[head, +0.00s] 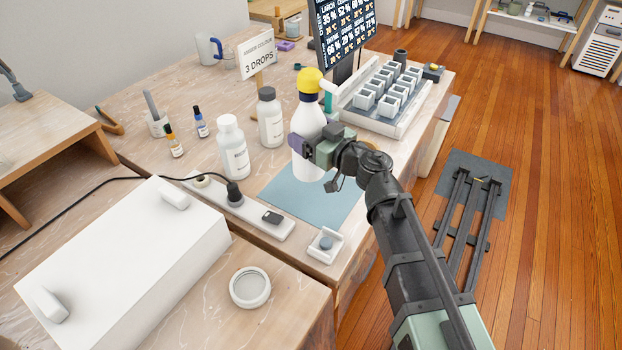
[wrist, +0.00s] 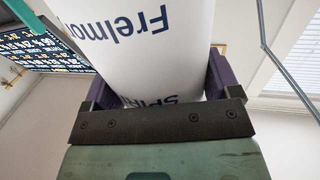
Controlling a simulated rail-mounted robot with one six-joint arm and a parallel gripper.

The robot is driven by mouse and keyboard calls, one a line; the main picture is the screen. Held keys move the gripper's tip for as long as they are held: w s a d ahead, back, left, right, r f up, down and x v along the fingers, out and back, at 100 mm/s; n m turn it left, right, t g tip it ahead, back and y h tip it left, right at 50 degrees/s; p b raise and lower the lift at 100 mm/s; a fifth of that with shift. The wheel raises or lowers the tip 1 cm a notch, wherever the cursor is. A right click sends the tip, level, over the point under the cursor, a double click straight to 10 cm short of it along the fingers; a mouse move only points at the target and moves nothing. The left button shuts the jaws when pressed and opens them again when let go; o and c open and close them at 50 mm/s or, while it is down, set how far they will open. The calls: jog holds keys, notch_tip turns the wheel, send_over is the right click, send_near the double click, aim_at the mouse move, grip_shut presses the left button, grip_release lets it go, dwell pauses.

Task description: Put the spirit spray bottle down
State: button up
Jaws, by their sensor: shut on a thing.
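The spirit spray bottle (head: 308,120) is white with a yellow spray head and stands upright in the head view, over the blue mat (head: 305,205). My gripper (head: 307,146) is shut around its body from the front right. In the wrist view the bottle (wrist: 140,40) fills the space between the purple fingers of my gripper (wrist: 160,88), with its printed label upside down. I cannot tell whether its base touches the mat.
Two white bottles (head: 233,150) (head: 270,120) stand left of the held bottle. A sign (head: 257,55) is behind them. A tray of white moulds (head: 380,122) lies to the right. A power strip (head: 255,212) and a small white holder (head: 325,246) border the mat. The mat's front is clear.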

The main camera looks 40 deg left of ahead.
notch_tip(320, 180, down, 6)
jog(key=b, duration=0.4)
jog(key=shift+f+b, duration=0.15)
jog(key=shift+b, duration=0.15)
jog(key=shift+r, duration=0.25)
jog(key=shift+f, duration=0.25)
jog(key=o, duration=1)
jog(key=shift+r, duration=0.1)
jog(key=shift+c, duration=0.2)
